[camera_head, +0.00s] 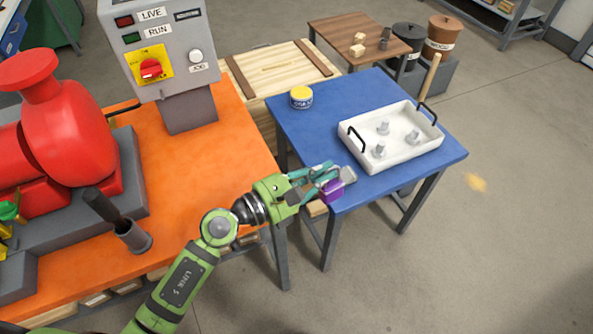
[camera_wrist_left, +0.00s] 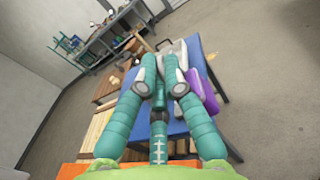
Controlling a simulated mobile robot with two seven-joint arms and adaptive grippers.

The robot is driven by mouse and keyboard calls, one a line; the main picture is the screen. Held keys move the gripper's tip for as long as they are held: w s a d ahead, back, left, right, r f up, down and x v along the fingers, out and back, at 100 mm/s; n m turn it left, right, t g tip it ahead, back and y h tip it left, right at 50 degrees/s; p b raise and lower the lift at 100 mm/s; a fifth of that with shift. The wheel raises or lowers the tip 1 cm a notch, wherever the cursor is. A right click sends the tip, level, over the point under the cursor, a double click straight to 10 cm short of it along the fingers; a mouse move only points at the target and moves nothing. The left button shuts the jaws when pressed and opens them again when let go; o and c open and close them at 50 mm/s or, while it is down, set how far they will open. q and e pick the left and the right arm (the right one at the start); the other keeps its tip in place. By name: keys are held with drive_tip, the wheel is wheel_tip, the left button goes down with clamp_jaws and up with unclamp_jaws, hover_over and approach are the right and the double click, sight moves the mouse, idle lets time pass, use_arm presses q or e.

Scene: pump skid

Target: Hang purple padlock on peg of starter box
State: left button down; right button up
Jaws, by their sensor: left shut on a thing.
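The purple padlock (camera_head: 331,191) is at the fingertips of my left gripper (camera_head: 322,177), over the near left corner of the blue table. The gripper is shut on it; the teal fingers hide part of it. In the left wrist view the padlock (camera_wrist_left: 208,92) shows at the right of the fingers (camera_wrist_left: 165,80). The grey starter box (camera_head: 172,42) stands on the orange bench, with a red switch on a yellow plate. A thin dark rod (camera_head: 122,108) shows by its lower left edge; I cannot tell whether it is the peg. My right gripper is out of view.
On the blue table (camera_head: 300,130) are a white tray (camera_head: 395,160) with grey fittings and a yellow-lidded tin (camera_head: 301,97). A red pump (camera_head: 60,130) fills the left of the orange bench (camera_head: 210,180). A grey cup with a dark handle (camera_head: 132,238) stands near its front.

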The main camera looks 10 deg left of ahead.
use_arm(q)
drive_tip(key=w+a+f, duration=0.1)
drive_tip(key=a+f, duration=0.2)
drive_tip(key=w+a+f+b, duration=0.1)
drive_tip(key=a+f, duration=0.2)
drive_tip(key=a, duration=0.1)
drive_tip(key=w+a+f, duration=0.1)
drive_tip(key=a+f, duration=0.3)
drive_tip(key=shift+w+a, duration=0.2)
drive_tip(key=shift+w, duration=0.05)
drive_tip(key=shift+f, duration=0.15)
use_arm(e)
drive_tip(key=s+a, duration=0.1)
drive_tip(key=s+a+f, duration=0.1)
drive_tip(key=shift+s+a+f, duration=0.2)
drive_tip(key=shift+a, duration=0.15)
use_arm(q)
drive_tip(key=shift+f+b, duration=0.2)
drive_tip(key=shift+b, duration=0.2)
drive_tip(key=c, duration=1.4)
unclamp_jaws()
drive_tip(key=shift+o, duration=0.2)
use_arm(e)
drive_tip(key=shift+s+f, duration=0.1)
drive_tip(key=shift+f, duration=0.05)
